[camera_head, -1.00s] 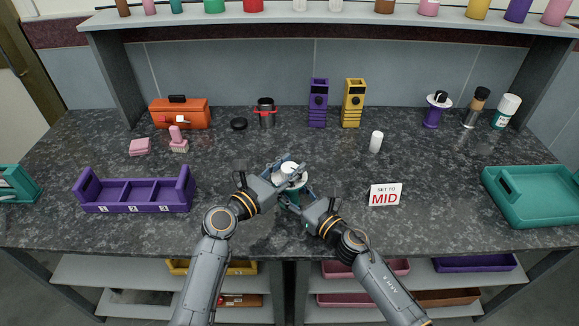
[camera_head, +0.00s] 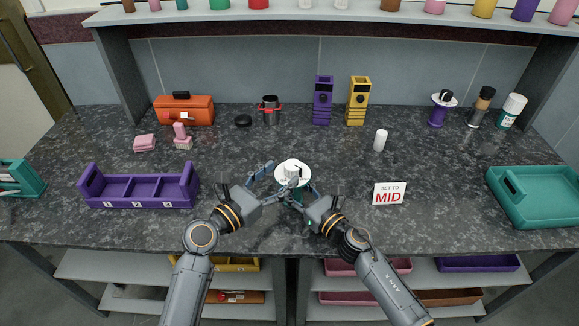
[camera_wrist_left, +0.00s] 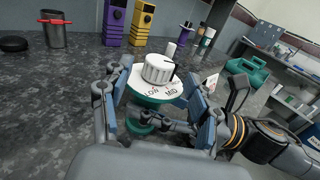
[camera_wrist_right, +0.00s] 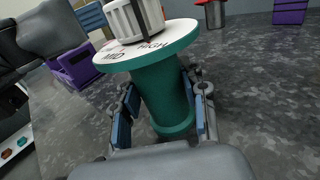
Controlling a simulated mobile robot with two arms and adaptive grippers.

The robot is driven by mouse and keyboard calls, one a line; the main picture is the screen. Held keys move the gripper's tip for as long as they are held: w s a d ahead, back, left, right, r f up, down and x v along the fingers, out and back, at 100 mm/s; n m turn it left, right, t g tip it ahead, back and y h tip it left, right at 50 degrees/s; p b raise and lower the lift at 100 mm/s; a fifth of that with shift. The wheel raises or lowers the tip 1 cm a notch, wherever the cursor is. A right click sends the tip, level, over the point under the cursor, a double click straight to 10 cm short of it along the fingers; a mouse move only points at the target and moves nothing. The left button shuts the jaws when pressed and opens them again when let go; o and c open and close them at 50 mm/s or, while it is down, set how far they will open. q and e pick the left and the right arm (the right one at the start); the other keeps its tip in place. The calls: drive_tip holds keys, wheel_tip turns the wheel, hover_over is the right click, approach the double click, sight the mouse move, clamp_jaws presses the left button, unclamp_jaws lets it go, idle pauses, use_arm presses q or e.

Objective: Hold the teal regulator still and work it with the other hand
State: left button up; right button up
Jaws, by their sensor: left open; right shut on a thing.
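The teal regulator (camera_wrist_right: 160,92) stands upright on the dark counter, with a white dial face (camera_head: 304,178) and a ribbed white knob (camera_wrist_left: 157,68) on top. The knob's dark mark (camera_wrist_left: 172,73) faces right in the left wrist view. My right gripper (camera_wrist_right: 163,112) is shut on the teal body below the dial. My left gripper (camera_head: 276,179) is open beside the regulator, its fingers apart from the knob. A sign (camera_head: 389,194) reads SET TO MID.
A purple three-slot bin (camera_head: 139,188) is at left and a teal tray (camera_head: 535,213) at right. A white cylinder (camera_head: 380,140), purple and yellow holders (camera_head: 322,101) (camera_head: 357,101) and an orange toolbox (camera_head: 184,110) stand farther back. Counter around the regulator is clear.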

use_arm(q)
drive_tip(key=v, duration=0.6)
drive_tip(key=shift+s+a, duration=0.2)
use_arm(e)
drive_tip(key=o, duration=1.4)
